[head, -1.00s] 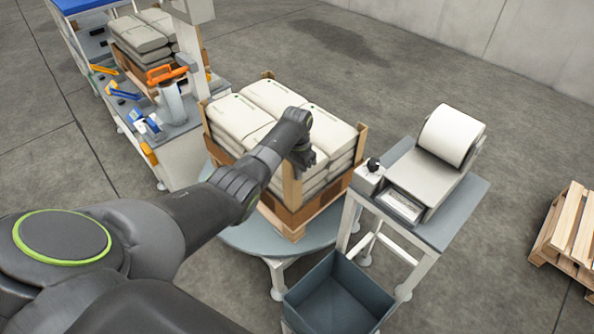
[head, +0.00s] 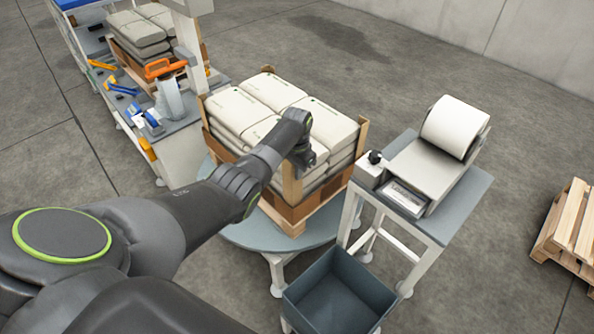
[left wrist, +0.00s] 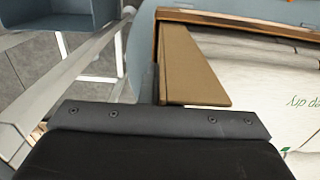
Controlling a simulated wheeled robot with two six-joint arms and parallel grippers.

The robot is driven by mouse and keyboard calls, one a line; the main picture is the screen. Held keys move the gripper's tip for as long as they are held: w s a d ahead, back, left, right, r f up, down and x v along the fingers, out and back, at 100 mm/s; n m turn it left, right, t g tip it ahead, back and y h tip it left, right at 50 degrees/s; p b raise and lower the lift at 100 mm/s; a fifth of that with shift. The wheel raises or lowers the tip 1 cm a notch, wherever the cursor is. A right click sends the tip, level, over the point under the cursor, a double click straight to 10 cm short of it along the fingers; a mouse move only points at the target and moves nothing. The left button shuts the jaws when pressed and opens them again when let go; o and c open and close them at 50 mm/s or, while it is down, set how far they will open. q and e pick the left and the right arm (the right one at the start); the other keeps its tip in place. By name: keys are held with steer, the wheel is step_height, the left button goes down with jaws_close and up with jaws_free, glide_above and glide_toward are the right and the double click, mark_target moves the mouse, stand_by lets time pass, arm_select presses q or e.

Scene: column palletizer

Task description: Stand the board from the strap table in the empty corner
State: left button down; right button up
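A loaded pallet with pale sacks (head: 262,95) stands on the round grey turntable (head: 245,232). A tan corner board (head: 291,188) stands about upright at the near corner of the load, directly below my left gripper (head: 304,160). Other boards stand at the right corner (head: 361,138) and the left corner (head: 203,112). In the left wrist view a brown board (left wrist: 193,65) runs beside a white sack (left wrist: 270,85), just beyond my dark gripper body. The fingertips are hidden, so I cannot tell whether they grip the near board. My right gripper is out of view.
A grey table (head: 455,215) with a roll machine stands right of the turntable. An open blue-grey bin (head: 340,290) sits in front. A workbench (head: 185,135) with orange-handled tools stands at left. A wooden pallet (head: 570,230) lies at far right.

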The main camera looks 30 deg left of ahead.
arm_select(q)
steer(key=shift+f+b, duration=0.6)
steer(key=shift+f, duration=0.25)
steer(key=c, duration=2.1)
jaws_free()
steer(key=o, duration=0.5)
steer(key=shift+r, duration=0.1)
steer(key=shift+o, duration=0.2)
steer(key=shift+w+a+r, duration=0.1)
steer(key=shift+r, duration=0.15)
step_height(320, 180, up, 17)
steer(key=shift+d+p, duration=0.35)
steer(key=shift+p, duration=0.05)
steer(key=shift+s+f, duration=0.2)
